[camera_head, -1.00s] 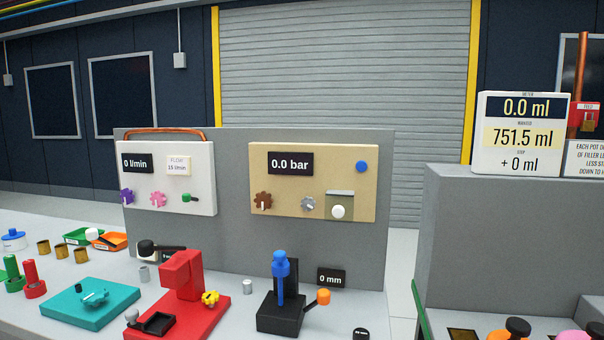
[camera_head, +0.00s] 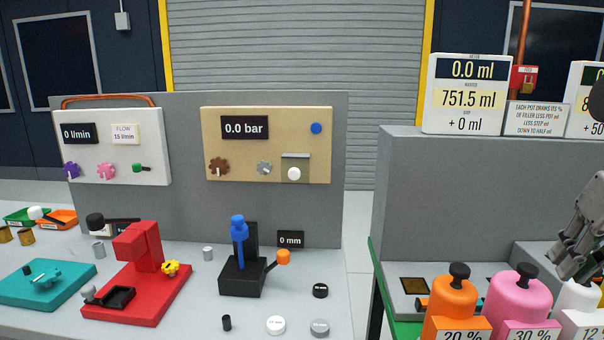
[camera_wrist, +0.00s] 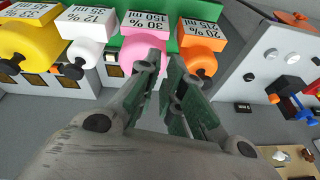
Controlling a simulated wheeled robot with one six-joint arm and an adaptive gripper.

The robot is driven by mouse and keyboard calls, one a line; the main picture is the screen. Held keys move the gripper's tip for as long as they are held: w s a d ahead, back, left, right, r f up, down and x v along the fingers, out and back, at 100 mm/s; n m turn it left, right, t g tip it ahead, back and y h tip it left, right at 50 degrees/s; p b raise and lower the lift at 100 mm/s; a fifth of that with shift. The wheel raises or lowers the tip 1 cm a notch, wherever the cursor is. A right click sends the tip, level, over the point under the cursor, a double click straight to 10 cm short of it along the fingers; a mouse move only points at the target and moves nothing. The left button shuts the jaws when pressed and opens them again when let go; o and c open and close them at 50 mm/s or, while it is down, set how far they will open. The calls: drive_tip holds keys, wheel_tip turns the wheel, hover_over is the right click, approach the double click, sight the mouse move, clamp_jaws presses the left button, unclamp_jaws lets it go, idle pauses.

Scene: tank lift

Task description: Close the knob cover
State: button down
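On the beige panel (camera_head: 215,118) in the head view, a small olive square with a grey strip along its top edge (camera_head: 295,156) has a round white knob (camera_head: 294,174) in front of it. This looks like the knob cover; its exact position is too small to tell. My gripper (camera_head: 566,262) is at the right edge of the head view, above the pots and far from the panel. In the wrist view my gripper (camera_wrist: 167,68) has its fingers apart with nothing between them. The cover cannot be made out in the wrist view.
Below the gripper stand an orange pot (camera_head: 455,300), a pink pot (camera_head: 516,298) and a white pot (camera_head: 579,297). A grey block (camera_head: 480,195) rises behind them. The left bench holds a red press (camera_head: 140,285) and a blue-black device (camera_head: 241,270) before the panel.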

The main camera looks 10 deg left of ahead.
drive_tip(key=w+a+r+m+g+y, duration=0.3)
drive_tip(key=w+a+m+y, duration=0.45)
drive_tip(key=w+a, duration=0.55)
drive_tip(key=m+g+y, duration=0.2)
drive_tip(key=m+y, duration=0.5)
drive_tip(key=m, duration=0.2)
approach(297, 179)
drive_tip(key=x, duration=0.6)
drive_tip(key=shift+w, duration=0.35)
drive_tip(key=shift+a+f, duration=0.1)
drive_tip(key=shift+a, duration=0.05)
drive_tip(key=r+x, duration=0.2)
drive_tip(key=x, duration=0.6)
drive_tip(key=shift+a, duration=0.4)
